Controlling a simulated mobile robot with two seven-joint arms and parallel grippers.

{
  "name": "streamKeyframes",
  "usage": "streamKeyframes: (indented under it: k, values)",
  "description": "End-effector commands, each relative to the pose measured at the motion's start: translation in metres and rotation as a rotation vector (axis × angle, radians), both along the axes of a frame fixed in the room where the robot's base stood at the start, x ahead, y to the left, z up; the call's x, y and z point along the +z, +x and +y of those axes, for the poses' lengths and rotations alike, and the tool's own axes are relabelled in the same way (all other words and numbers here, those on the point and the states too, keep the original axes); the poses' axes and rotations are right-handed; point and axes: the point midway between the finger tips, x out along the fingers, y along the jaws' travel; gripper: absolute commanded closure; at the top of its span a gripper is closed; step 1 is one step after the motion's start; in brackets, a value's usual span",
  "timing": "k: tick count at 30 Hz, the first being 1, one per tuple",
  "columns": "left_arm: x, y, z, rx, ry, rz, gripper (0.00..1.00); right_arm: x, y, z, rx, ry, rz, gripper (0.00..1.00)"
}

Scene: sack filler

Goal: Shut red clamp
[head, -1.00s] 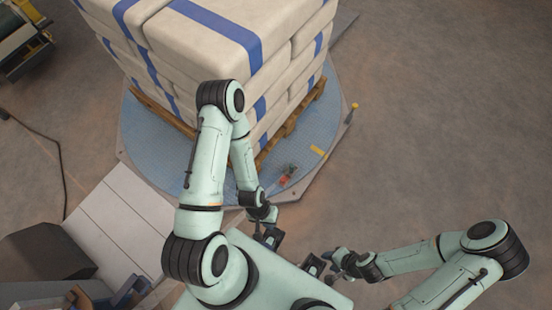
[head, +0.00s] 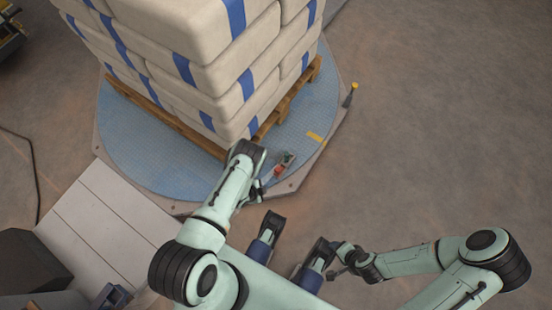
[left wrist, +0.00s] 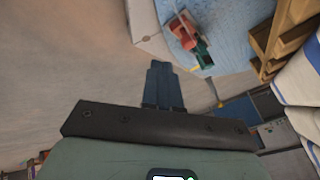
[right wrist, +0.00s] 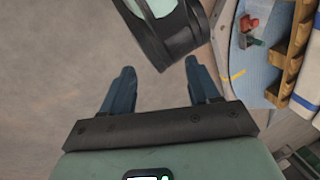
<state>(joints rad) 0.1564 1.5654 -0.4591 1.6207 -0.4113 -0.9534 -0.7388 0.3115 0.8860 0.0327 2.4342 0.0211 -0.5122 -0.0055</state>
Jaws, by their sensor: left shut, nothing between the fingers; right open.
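The red clamp (head: 280,171) is on the edge of the round blue plate, near the pallet's near corner. A dark green part adjoins its red body. It also shows at the top of the left wrist view (left wrist: 183,27) and top right of the right wrist view (right wrist: 249,22). I cannot tell whether it is open or shut. My left gripper (left wrist: 161,70) is shut and empty, pointing to the left of the clamp and apart from it. In the head view its arm partly hides it, close below the clamp. My right gripper (right wrist: 160,72) is open and empty, farther from the clamp.
A wooden pallet (head: 270,125) with stacked white, blue-striped sacks (head: 205,75) stands on the round blue plate (head: 135,135). A post with a yellow top (head: 353,90) stands at the plate's right edge. The floor on the right is clear.

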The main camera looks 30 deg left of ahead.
Motion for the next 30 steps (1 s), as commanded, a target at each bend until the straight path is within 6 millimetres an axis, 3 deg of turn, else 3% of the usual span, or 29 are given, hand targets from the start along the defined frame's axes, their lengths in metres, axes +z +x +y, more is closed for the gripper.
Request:
streamKeyframes:
  k: [1, 11, 16, 27, 30]
  values:
    - [-0.007, 0.003, -0.001, -0.032, 0.010, -0.016, 1.00, -0.005, 0.002, 0.000, -0.001, -0.001, -0.004, 0.39]
    - [-0.005, 0.006, -0.002, -0.051, 0.017, -0.031, 1.00, -0.003, 0.003, -0.001, -0.002, -0.002, -0.007, 0.39]
    - [-0.014, 0.011, -0.003, -0.051, 0.016, -0.030, 1.00, -0.008, 0.007, -0.003, -0.006, -0.007, -0.018, 0.39]
    - [-0.075, 0.051, -0.015, -0.051, 0.016, -0.029, 1.00, -0.047, 0.057, -0.029, -0.060, -0.073, -0.146, 0.39]
    - [-0.091, 0.063, -0.018, -0.050, 0.016, -0.030, 1.00, -0.064, 0.047, -0.033, -0.065, -0.077, -0.111, 0.39]
